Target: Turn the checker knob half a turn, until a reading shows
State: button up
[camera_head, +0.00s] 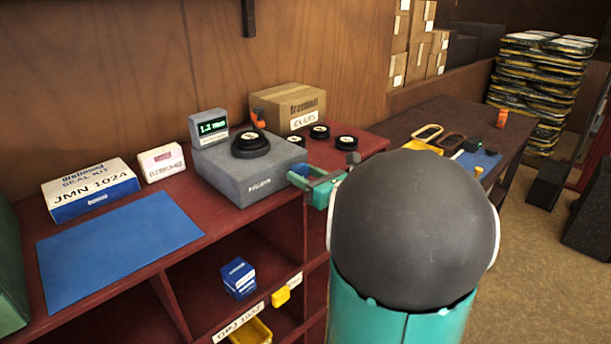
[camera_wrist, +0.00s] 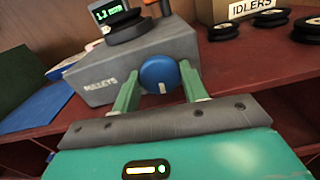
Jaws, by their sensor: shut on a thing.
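The grey checker box (camera_head: 245,178) stands on the red bench, with a black pulley (camera_head: 250,146) on its top.
Several black idlers (camera_head: 320,132) lie right of the checker, before a cardboard box (camera_head: 290,105). A blue mat (camera_head: 118,250), a seal kit box (camera_head: 90,188) and a small white box (camera_head: 161,162) are to the left. Open shelves are below the bench top.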

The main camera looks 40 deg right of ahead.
jog(key=o, duration=1)
jog(key=s, duration=1.3)
jog(key=shift+s+d, duration=0.2)
jog(key=shift+s, duration=0.2)
